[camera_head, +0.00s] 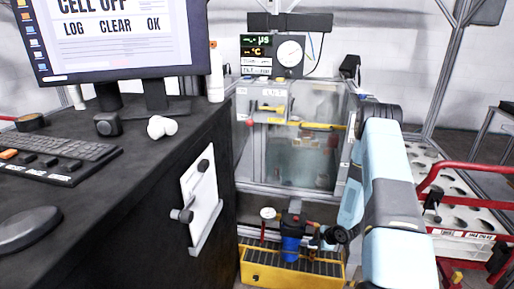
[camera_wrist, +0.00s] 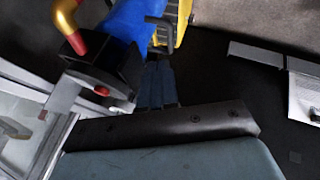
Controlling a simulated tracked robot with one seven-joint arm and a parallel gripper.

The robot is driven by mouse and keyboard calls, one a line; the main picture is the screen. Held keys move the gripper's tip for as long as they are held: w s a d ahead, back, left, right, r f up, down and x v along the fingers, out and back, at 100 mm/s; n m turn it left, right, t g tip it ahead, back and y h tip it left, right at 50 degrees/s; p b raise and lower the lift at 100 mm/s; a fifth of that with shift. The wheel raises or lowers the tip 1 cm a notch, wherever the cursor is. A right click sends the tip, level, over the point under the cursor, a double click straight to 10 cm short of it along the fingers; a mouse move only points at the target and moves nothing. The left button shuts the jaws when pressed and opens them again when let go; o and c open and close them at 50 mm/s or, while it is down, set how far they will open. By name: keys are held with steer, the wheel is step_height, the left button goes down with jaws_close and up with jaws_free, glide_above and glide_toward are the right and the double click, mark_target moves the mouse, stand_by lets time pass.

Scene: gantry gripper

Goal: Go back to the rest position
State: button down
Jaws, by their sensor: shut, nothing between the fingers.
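My gripper (camera_wrist: 158,68) shows in the wrist view as two dark narrow fingers close together, shut and empty, beyond the grey-blue housing of my wrist. It points toward a blue filter bowl and a yellow crate. In the head view my light-blue arm rises at the right and folds down. Its end is low in front of the glazed cabinet, just right of the blue filter bowl (camera_head: 291,247). The fingers are hard to make out there. I cannot tell whether they touch anything.
The glazed cabinet (camera_head: 255,155) stands behind my arm. A yellow crate (camera_head: 254,271) is below it. A black desk (camera_head: 130,235) with a monitor (camera_head: 120,62) fills the left. A red-railed cart (camera_head: 470,240) is close on the right. Dark open floor shows in the wrist view.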

steer(key=w+d+r+m+h, duration=0.2)
steer(key=w+r, duration=0.1)
steer(key=r, duration=0.7)
steer(key=w+d+r+m+h, duration=0.1)
steer(key=w+r, duration=0.2)
steer(key=r, duration=0.7)
steer(key=s+r+m+h, duration=0.2)
steer(key=r, duration=0.9)
steer(key=s+r+m+h, duration=0.1)
steer(key=s+r+m, duration=0.2)
steer(key=r, duration=0.7)
steer(key=s+a+r+m, duration=0.2)
steer(key=s+a+r, duration=0.1)
steer(key=s+r, duration=0.4)
steer(key=s+a+r+m, duration=0.2)
steer(key=s+r, duration=0.4)
steer(key=r, duration=0.2)
steer(key=s+a+r+m, duration=0.2)
steer(key=s+a+r, duration=0.1)
steer(key=s, duration=0.7)
steer(key=s+a+r+m+y, duration=0.1)
steer(key=s+a+r, duration=0.3)
steer(key=s, duration=0.5)
steer(key=shift+s+m+y, duration=0.3)
steer(key=shift+s+m, duration=0.05)
steer(key=shift+m, duration=0.45)
